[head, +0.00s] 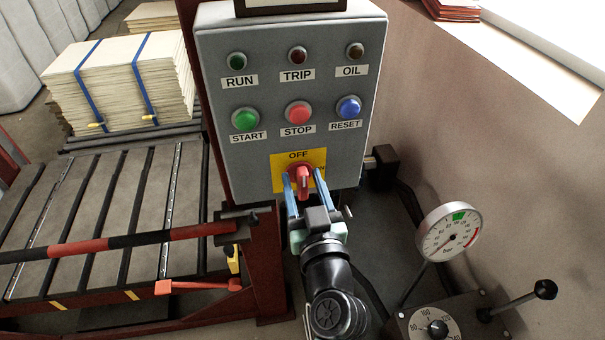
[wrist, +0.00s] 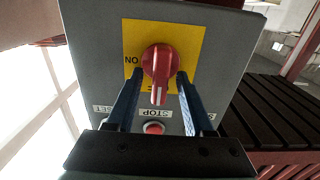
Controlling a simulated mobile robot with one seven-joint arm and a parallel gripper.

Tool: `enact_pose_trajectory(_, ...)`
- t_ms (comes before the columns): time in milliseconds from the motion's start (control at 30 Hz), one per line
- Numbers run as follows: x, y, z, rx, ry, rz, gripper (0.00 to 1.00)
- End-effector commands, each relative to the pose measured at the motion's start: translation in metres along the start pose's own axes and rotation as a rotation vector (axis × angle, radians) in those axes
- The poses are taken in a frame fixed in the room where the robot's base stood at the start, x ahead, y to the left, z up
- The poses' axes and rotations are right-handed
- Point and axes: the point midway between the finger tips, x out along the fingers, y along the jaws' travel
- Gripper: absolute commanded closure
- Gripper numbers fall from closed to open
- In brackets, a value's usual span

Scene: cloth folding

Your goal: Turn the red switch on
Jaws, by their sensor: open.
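The red rotary switch (head: 304,186) sits on a yellow plate (head: 283,160) low on the grey control box (head: 225,180). It also shows in the wrist view (wrist: 158,65), where the picture is upside down relative to the labels. Its white-marked handle points down there, to the side of the STOP button, which matches the OFF label above it in the head view. The ON label is at the side. My gripper (head: 303,178) is open, its two blue fingers straddling the handle, with gaps visible on both sides in the wrist view (wrist: 160,76).
START (head: 245,119), STOP (head: 298,113) and RESET (head: 348,107) buttons sit just above the switch. A striped barrier bar (head: 110,242) and roller conveyor are at left. A gauge (head: 448,232) and a black lever (head: 545,289) stand at lower right.

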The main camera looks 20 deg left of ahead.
Motion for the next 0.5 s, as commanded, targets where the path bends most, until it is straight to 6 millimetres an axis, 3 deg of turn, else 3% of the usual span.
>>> enact_pose_trajectory(367, 0.0067, -0.0003, 0.0002, 0.0, 0.0, 0.0, 0.47)
enact_pose_trajectory(500, 0.0065, -0.0002, 0.0001, 0.0, 0.0, 0.0, 0.69)
